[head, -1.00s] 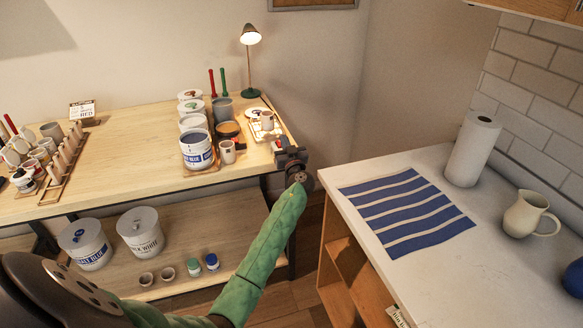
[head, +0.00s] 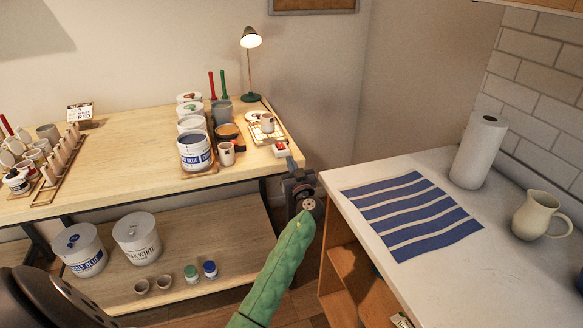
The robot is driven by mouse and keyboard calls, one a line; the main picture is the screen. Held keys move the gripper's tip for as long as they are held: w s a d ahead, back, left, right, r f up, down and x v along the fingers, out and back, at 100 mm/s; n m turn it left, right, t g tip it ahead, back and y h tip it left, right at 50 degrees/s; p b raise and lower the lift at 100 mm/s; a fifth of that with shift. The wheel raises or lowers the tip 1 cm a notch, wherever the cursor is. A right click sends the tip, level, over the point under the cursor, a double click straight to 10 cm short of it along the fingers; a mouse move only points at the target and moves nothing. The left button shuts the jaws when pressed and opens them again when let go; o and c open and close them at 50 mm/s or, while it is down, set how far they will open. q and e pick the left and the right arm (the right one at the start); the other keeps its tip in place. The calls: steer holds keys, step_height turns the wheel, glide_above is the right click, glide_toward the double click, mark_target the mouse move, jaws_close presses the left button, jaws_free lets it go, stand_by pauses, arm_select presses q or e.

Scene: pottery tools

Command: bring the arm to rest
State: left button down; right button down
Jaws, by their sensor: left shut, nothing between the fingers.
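My left arm, in a green sleeve, reaches up from the lower part of the head view. Its dark gripper (head: 292,165) is shut and empty. The gripper is by the right end of the wooden workbench (head: 125,140), in front of the gap between the bench and the white counter. Its fingers point away from me, and the wrist hides part of them. My right gripper is not in view.
Paint tubs, including a blue-labelled tub (head: 195,152), and a small cup (head: 226,154) stand near the bench's right end. The white counter (head: 400,270) on the right holds a striped cloth (head: 411,213), a paper towel roll (head: 478,152) and a cream jug (head: 538,214).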

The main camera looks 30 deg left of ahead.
arm_select(q)
steer(key=shift+s+d, duration=0.1)
stand_by(0.7)
steer(key=s+d+f+m+g+h, duration=0.4)
steer(key=s+d+f+m+h, duration=0.3)
steer(key=s+d, duration=0.5)
steer(key=s+d+f+m+g+h, duration=0.4)
steer(key=s+d+f+h, duration=0.4)
steer(key=s+d+f, duration=0.3)
steer(key=s+d+f+g, duration=0.1)
steer(key=s+d+f, duration=0.1)
steer(key=s, duration=0.6)
steer(key=s+d+f+g+h, duration=0.1)
steer(key=s+d+f+g, duration=0.1)
steer(key=s+f, duration=0.3)
steer(key=s+d+f+g+h, duration=0.1)
steer(key=s+d+f, duration=0.1)
steer(key=s, duration=1.1)
steer(key=shift+s+d+f+m, duration=0.15)
steer(key=shift+d+f+m, duration=0.25)
steer(key=shift+f, duration=0.25)
